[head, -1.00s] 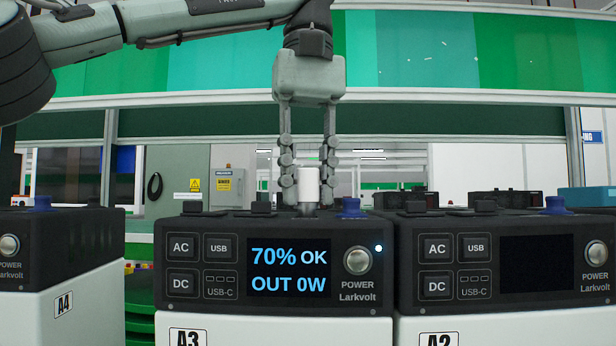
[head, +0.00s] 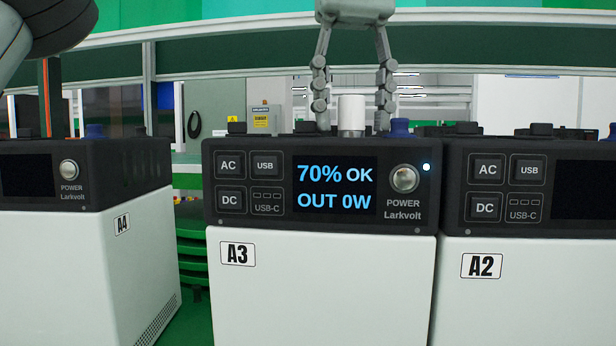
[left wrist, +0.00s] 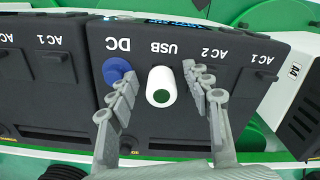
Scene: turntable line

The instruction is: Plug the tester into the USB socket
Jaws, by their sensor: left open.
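The tester is a white cylinder (head: 351,112) standing upright on top of power station A3 (head: 320,280). In the left wrist view the tester (left wrist: 160,86) shows end-on as a white ring with a green centre, at the socket labelled USB. Its lower end is hidden, so its depth in the socket cannot be seen. My left gripper (head: 352,122) is open above A3, with one finger on each side of the tester. The left wrist view shows gaps between the tester and both fingers (left wrist: 165,80). My right gripper is not in view.
A blue cap (left wrist: 118,72) covers the DC socket beside the tester. A3's screen (head: 335,187) reads 70% OK, OUT 0W. Stations A4 (head: 100,250) and A2 (head: 540,300) stand on either side; A2's screen is dark. A shelf rail crosses behind.

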